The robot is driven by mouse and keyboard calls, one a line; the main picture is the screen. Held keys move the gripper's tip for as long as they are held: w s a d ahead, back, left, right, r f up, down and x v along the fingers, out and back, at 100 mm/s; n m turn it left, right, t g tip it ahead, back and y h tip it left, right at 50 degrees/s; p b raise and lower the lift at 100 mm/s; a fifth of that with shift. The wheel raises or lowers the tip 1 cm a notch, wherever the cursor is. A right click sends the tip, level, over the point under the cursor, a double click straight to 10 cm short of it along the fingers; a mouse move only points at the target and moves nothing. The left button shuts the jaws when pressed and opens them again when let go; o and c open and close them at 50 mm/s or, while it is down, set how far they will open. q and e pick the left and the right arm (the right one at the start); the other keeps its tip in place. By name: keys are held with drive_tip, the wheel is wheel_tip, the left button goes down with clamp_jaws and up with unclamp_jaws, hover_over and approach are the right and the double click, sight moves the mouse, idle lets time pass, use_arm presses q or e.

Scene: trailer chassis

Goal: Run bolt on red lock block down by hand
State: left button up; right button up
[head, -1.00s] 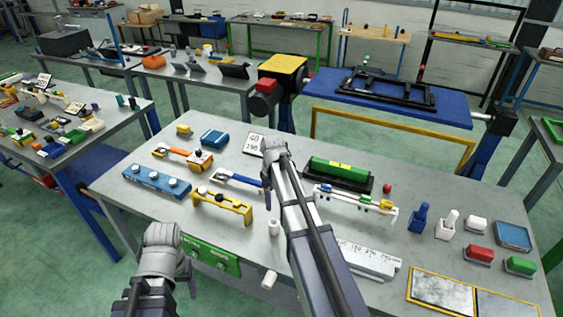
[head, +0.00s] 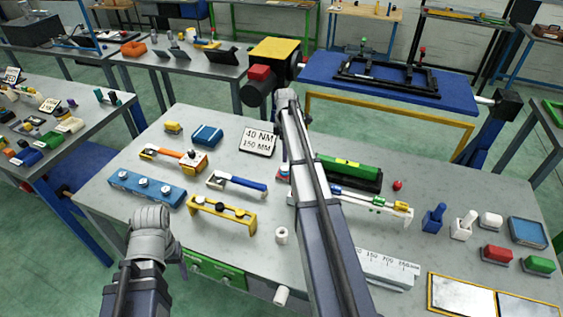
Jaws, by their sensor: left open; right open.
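A black chassis frame (head: 385,75) lies on the raised blue fixture table at the back. A small red piece (head: 422,52) stands at its right corner and a green one (head: 363,43) at its far side. Another red block (head: 260,73) sits on the black drive unit left of the fixture. I cannot tell which red piece is the lock block, and no bolt is distinguishable. My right gripper (head: 285,98) is open, in front of the drive unit, apart from the chassis; its arm hides part of the bench. My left gripper (head: 150,218) is open and empty over the bench's near left edge.
The grey bench (head: 330,240) holds a torque sign (head: 259,142), an orange wrench (head: 175,156), a blue-handled wrench (head: 237,186), a green level (head: 350,168), a steel ruler (head: 385,268) and coloured blocks. A yellow-topped box (head: 274,49) stands left of the fixture.

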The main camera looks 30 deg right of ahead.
sight(285, 168)
drive_tip(key=shift+s+f+b, duration=0.15)
drive_tip(key=shift+b, duration=0.15)
wheel_tip(285, 168, down, 7)
drive_tip(key=b, duration=0.7)
drive_tip(key=shift+f, duration=0.2)
clamp_jaws()
